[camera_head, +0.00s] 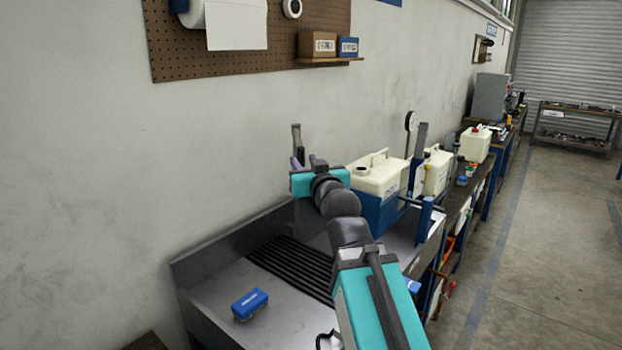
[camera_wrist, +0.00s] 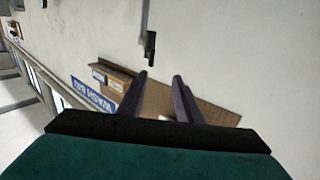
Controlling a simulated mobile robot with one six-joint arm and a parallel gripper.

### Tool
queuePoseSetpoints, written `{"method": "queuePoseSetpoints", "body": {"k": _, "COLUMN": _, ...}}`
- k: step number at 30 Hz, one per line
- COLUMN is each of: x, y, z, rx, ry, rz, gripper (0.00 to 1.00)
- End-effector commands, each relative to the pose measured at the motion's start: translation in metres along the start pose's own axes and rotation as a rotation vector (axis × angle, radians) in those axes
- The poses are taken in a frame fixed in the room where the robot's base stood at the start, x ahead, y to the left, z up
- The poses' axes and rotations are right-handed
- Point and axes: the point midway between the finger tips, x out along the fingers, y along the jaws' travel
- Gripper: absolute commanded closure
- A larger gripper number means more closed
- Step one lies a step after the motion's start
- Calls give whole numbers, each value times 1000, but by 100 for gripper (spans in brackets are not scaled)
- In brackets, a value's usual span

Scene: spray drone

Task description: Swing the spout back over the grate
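The grate (camera_head: 285,268) is a dark slatted panel set in the grey metal sink bench (camera_head: 215,295). A dark grey upright piece (camera_head: 297,140) stands near the wall behind my gripper; it may be part of the tap, but I cannot tell whether it is the spout. In the wrist view a thin dark piece (camera_wrist: 150,45) hangs from the top edge, just beyond the fingertips, and could be the same part. My gripper (camera_wrist: 160,78) is open with nothing visible between its fingers. In the head view my gripper (camera_head: 297,162) is above the back of the bench. My arm hides part of the grate.
A white canister (camera_head: 378,175) on a blue base stands right of my gripper, with another canister (camera_head: 437,172) beyond. A blue sponge or brush (camera_head: 249,303) lies on the bench's front left. A pegboard (camera_head: 180,45) is on the wall. The floor at right is clear.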

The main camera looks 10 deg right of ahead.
Motion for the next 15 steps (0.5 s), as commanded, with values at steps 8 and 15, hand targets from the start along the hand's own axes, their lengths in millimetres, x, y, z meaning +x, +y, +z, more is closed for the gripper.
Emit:
{"method": "queuePoseSetpoints", "body": {"k": 8, "x": -9, "y": 0, "z": 3, "rx": 0, "ry": 2, "rz": 0, "gripper": 68}}
{"method": "queuePoseSetpoints", "body": {"k": 15, "x": -17, "y": 0, "z": 3, "rx": 0, "ry": 2, "rz": 0, "gripper": 68}}
